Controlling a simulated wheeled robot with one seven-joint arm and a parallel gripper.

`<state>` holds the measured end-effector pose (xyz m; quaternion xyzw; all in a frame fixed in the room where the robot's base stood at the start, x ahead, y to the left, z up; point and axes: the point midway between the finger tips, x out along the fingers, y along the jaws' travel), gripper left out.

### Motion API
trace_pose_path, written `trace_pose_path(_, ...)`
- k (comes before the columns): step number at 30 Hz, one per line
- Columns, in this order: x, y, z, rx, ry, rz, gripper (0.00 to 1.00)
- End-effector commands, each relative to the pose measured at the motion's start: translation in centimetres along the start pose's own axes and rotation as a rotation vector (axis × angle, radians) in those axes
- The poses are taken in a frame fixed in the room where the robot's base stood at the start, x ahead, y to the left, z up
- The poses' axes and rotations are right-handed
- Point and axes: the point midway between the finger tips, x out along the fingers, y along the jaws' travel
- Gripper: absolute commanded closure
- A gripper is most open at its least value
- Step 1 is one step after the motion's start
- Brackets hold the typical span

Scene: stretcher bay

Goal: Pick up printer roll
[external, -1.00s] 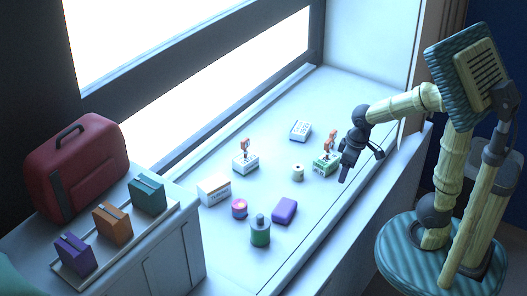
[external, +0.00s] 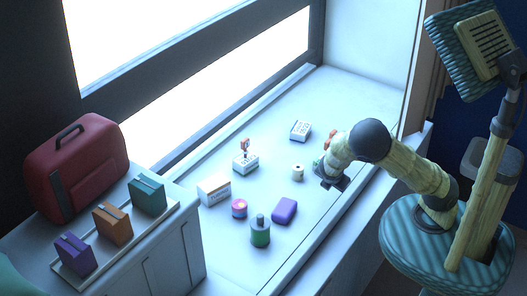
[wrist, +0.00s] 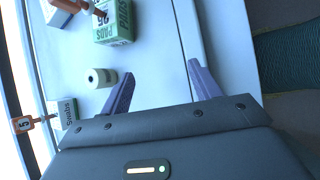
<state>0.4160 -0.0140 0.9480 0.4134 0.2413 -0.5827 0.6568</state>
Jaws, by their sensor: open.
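The printer roll (external: 298,172) is a small cream-white roll standing upright on the window-side counter. In the wrist view the roll (wrist: 98,78) shows its round end with a dark core hole, just beyond and left of my left fingertip. My gripper (external: 332,182) is to the right of the roll in the external view, pointing down over the counter's front part. In the wrist view my gripper (wrist: 160,72) has its two purple fingers spread wide, with only bare counter between them. The fingers do not touch the roll.
A green pads box (wrist: 115,25) stands close to the roll, and a swabs box (wrist: 65,112) lies on its other side. A purple block (external: 285,210), green bottle (external: 260,232), pink-and-purple can (external: 239,208) and white boxes (external: 214,190) share the counter (external: 330,100).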

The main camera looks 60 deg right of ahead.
Motion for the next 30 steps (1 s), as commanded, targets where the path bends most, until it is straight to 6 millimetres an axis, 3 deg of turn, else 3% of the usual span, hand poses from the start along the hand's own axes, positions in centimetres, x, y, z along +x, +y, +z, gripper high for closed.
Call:
trace_pose_path(9,-5.0,4.3,1.3,-0.429,-0.227,0.274,0.37)
trace_pose_path(24,-12.1,7.8,0.9,-0.735,-0.433,0.506,0.37)
trace_pose_path(30,-9.6,7.1,-0.6,-0.738,-0.436,0.501,0.37)
